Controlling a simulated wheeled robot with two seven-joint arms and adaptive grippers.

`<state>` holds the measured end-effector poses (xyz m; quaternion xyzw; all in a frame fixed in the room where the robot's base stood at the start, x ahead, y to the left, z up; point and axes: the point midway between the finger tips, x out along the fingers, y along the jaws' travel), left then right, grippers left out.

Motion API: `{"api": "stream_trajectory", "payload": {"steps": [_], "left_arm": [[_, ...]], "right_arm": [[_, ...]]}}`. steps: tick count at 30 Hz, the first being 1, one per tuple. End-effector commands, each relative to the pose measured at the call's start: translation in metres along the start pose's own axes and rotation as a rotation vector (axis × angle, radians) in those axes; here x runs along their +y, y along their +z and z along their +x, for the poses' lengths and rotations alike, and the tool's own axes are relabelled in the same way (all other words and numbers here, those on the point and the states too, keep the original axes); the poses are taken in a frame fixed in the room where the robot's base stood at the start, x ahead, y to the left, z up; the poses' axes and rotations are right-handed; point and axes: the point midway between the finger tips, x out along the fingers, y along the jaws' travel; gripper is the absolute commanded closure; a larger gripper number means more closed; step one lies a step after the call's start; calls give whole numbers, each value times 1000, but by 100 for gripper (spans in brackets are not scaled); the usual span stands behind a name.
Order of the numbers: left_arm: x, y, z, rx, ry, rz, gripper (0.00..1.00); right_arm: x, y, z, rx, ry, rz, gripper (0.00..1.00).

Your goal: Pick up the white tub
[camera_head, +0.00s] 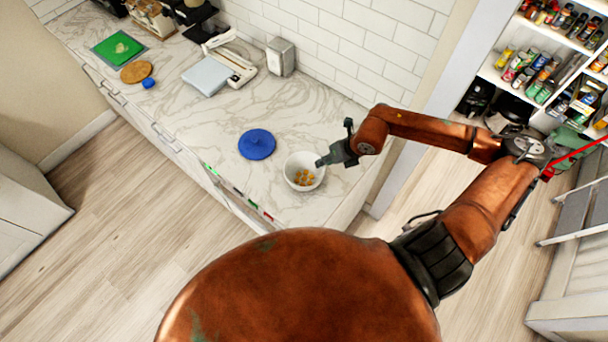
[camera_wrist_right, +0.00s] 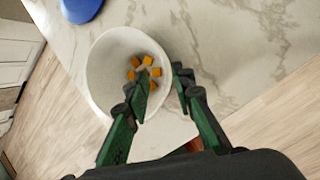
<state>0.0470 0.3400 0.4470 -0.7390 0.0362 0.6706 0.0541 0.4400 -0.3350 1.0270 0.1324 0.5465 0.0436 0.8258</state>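The white tub (camera_head: 291,163) is a round bowl with several small orange cubes inside, upright near the counter's right end. It also shows in the right wrist view (camera_wrist_right: 105,75). My right gripper (camera_head: 322,161) reaches it from the right, at its rim. In the wrist view the right gripper (camera_wrist_right: 163,74) has its fingers apart, with the tub's right wall between them. One finger reaches over the inside of the tub, the other is by the rim. I cannot tell whether either finger touches the wall. My left gripper is not in view.
A blue lid (camera_head: 257,144) lies left of the tub on the marble counter (camera_head: 300,115). A scale-like device (camera_head: 208,76), a metal dispenser (camera_head: 281,57) and a green board (camera_head: 119,48) are further left. The tiled wall (camera_head: 350,45) runs behind; spice shelves (camera_head: 520,75) stand right.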

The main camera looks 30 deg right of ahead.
Motion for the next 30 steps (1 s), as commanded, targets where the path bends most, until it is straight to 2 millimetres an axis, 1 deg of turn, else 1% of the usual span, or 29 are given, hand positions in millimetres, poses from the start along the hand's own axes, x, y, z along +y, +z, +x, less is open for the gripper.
{"api": "stream_trajectory", "payload": {"steps": [6, 9, 12, 19, 28, 30], "left_arm": [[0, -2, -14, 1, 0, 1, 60], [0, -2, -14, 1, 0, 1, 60], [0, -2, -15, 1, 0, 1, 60], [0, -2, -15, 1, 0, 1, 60], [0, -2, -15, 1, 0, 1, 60], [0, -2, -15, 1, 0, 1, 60]], "right_arm": [[-3, 0, 29, 1, 4, 2, 77], [-3, 0, 42, -2, 4, 1, 77], [-4, -1, 48, -1, 4, 1, 77], [-4, -1, 49, -1, 3, 0, 78], [-4, -1, 49, -1, 3, 0, 98], [-4, -1, 49, -1, 3, 0, 100]]}}
